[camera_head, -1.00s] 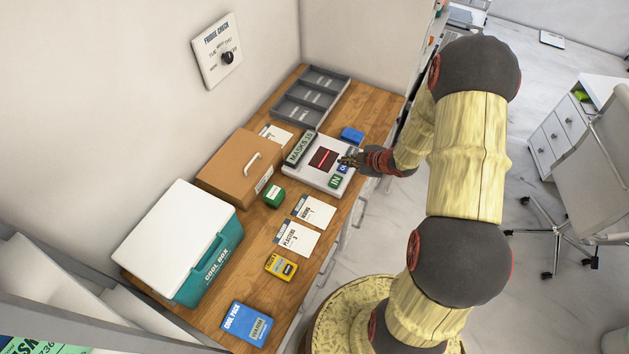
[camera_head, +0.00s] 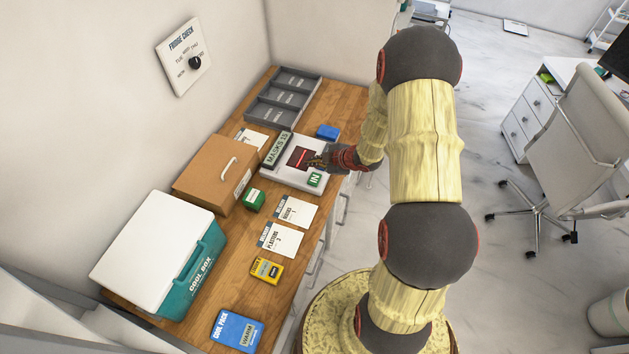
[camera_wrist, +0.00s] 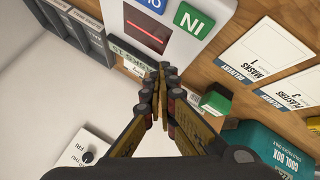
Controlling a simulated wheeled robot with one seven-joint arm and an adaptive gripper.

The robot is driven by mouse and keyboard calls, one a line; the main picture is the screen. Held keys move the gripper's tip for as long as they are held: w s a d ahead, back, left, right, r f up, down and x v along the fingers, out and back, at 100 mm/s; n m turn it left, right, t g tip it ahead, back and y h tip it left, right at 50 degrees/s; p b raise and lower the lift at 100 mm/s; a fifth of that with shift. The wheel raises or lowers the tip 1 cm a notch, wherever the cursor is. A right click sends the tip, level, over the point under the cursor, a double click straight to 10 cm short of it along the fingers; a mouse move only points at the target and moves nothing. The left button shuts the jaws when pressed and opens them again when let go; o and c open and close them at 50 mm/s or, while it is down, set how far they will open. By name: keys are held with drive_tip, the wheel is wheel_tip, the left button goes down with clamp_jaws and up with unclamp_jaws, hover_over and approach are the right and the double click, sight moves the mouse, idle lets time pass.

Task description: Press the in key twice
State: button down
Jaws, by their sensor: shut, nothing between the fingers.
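The green IN key (camera_head: 315,179) is on the front right part of the white counter device (camera_head: 279,176), which lies on the wooden worktop and bears a MASKS 15 label (camera_head: 278,150). A dark window with a red line (camera_head: 301,156) is in its top. In the wrist view the IN key (camera_wrist: 188,20) is at the top, with part of a blue key (camera_wrist: 150,5) to its left. My gripper (camera_head: 313,160) is shut and empty, above the device near its keys. In the wrist view its fingertips (camera_wrist: 162,70) are apart from the IN key. The blue key is hidden behind my gripper in the head view.
A brown box (camera_head: 206,170), a green block (camera_head: 254,199), a blue block (camera_head: 327,132) and a grey divided tray (camera_head: 283,98) stand around the device. Cards (camera_head: 297,211), a yellow pack (camera_head: 266,270), a blue pack (camera_head: 237,330) and a cool box (camera_head: 160,255) are nearer the front.

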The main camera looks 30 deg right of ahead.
sight(314, 180)
wheel_tip(314, 180, down, 7)
drive_tip(key=b, duration=0.5)
drive_tip(key=shift+r, duration=0.1)
idle(1.1)
drive_tip(key=shift+f, duration=0.4)
drive_tip(key=shift+f+b, duration=0.5)
drive_tip(key=shift+b, duration=0.15)
idle(0.6)
drive_tip(key=shift+r, duration=0.1)
drive_tip(key=shift+r+p, duration=0.85)
drive_tip(key=shift+r, duration=0.1)
wheel_tip(314, 180, up, 5)
drive_tip(key=p, duration=0.4)
